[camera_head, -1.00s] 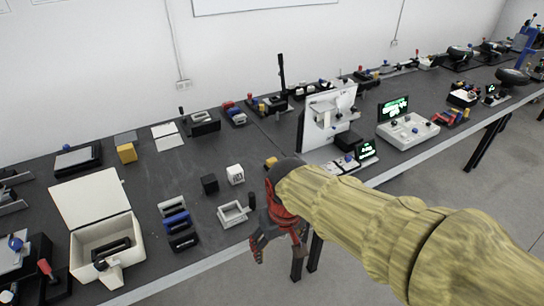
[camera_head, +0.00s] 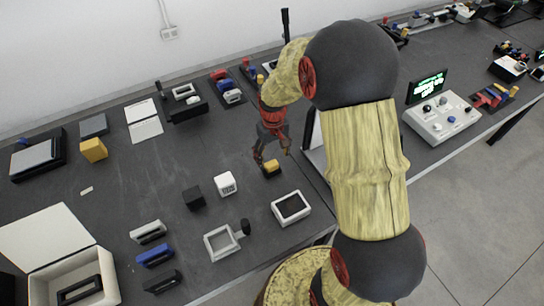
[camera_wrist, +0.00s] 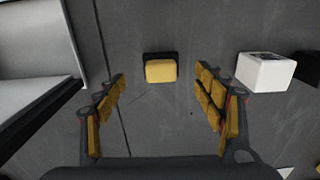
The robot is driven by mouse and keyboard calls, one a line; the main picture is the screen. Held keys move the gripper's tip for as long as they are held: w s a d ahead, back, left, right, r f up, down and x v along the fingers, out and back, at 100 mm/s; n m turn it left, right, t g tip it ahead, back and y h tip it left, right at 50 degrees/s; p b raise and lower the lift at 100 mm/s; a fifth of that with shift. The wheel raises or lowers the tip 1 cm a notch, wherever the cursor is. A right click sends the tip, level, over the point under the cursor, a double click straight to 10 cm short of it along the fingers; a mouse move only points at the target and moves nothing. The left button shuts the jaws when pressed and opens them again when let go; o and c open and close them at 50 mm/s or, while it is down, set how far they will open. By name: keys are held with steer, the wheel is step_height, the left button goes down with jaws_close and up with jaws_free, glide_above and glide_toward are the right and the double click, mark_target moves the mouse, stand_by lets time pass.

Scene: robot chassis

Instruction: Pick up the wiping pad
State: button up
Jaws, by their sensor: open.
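A small block with a yellow face and a black part behind it, which looks like the wiping pad (camera_head: 271,167), lies on the dark table. It also shows in the wrist view (camera_wrist: 161,71), upper middle, between the two fingers. My gripper (camera_head: 272,154) points down just above it in the head view. In the wrist view my gripper (camera_wrist: 161,90) is open, with yellow-padded fingers spread wide on either side and nothing between them in its grasp. I cannot tell the exact height gap to the block.
A white cube (camera_head: 225,183) and a black cube (camera_head: 194,197) stand near the block. A white-framed tray (camera_head: 291,207) lies nearer the front edge. Another yellow block (camera_head: 93,150) is farther left. A large white panel (camera_wrist: 40,42) rises at left in the wrist view. Bare table surrounds the block.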

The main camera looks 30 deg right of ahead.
mark_target(271, 163)
steer(key=shift+s+a+f, duration=0.1)
steer(key=shift+f, duration=0.45)
steer(key=f+b, duration=0.1)
steer(key=f, duration=0.1)
steer(key=f+b, duration=0.1)
steer(key=f, duration=0.1)
steer(key=w+f+b, duration=0.1)
steer(key=f, duration=0.1)
steer(key=shift+f, duration=0.4)
steer(key=shift+c, duration=1)
steer(key=c, duration=1)
